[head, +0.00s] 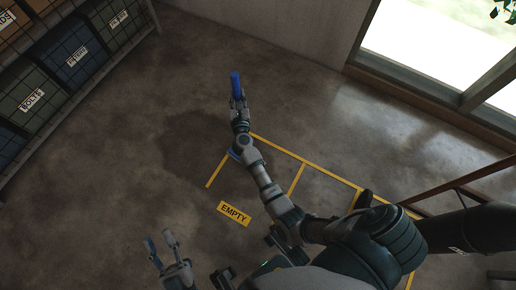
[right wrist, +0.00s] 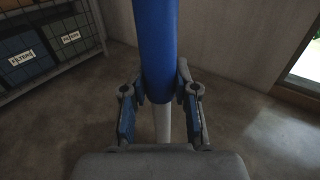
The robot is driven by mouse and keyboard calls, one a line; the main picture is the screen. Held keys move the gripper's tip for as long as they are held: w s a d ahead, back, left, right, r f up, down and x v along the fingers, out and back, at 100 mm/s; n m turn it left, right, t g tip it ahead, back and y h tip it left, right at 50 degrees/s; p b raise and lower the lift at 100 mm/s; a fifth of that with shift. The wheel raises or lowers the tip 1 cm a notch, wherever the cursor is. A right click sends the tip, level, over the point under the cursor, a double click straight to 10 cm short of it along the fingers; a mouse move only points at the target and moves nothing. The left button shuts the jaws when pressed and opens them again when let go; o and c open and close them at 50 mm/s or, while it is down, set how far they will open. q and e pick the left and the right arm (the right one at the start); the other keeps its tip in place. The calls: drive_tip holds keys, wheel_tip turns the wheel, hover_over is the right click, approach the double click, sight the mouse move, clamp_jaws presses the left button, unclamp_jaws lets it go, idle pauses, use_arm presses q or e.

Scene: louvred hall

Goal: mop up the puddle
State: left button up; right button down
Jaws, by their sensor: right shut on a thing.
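The puddle (head: 188,142) is a dark wet patch on the concrete floor, left of my right forearm in the head view. My right gripper (head: 238,101) is shut on a blue mop handle (head: 235,83), whose top sticks out beyond the fingers. In the right wrist view the blue handle (right wrist: 155,40) passes between the fingers, with a pale pole section below. The mop's lower end is mostly hidden by my arm; a small blue edge (head: 233,155) shows beside it, and I cannot tell whether it is the mop head. My left gripper (head: 160,240) is open and empty, low at the left.
Yellow floor lines (head: 300,178) and an EMPTY label (head: 233,213) mark a bay under my right arm. A shelf with labelled bins (head: 75,60) stands at upper left. A window wall (head: 430,100) and a brown rail (head: 460,190) are at the right. Floor at left is clear.

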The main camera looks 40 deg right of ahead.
use_arm(q)
drive_tip(key=shift+f, duration=0.45)
use_arm(e)
drive_tip(key=shift+w+a, duration=0.15)
drive_tip(key=shift+a, duration=0.4)
drive_tip(key=shift+w+a, duration=0.15)
drive_tip(key=shift+a, duration=0.35)
use_arm(q)
wheel_tip(320, 180, up, 8)
drive_tip(key=t+p, duration=0.1)
drive_tip(key=p, duration=0.4)
use_arm(e)
drive_tip(key=s+d, duration=0.5)
drive_tip(key=d, duration=0.4)
drive_tip(key=s+d, duration=0.6)
drive_tip(key=d, duration=0.4)
drive_tip(key=shift+s+r, duration=0.15)
drive_tip(key=shift+s, duration=0.1)
use_arm(q)
drive_tip(key=shift+s, duration=0.1)
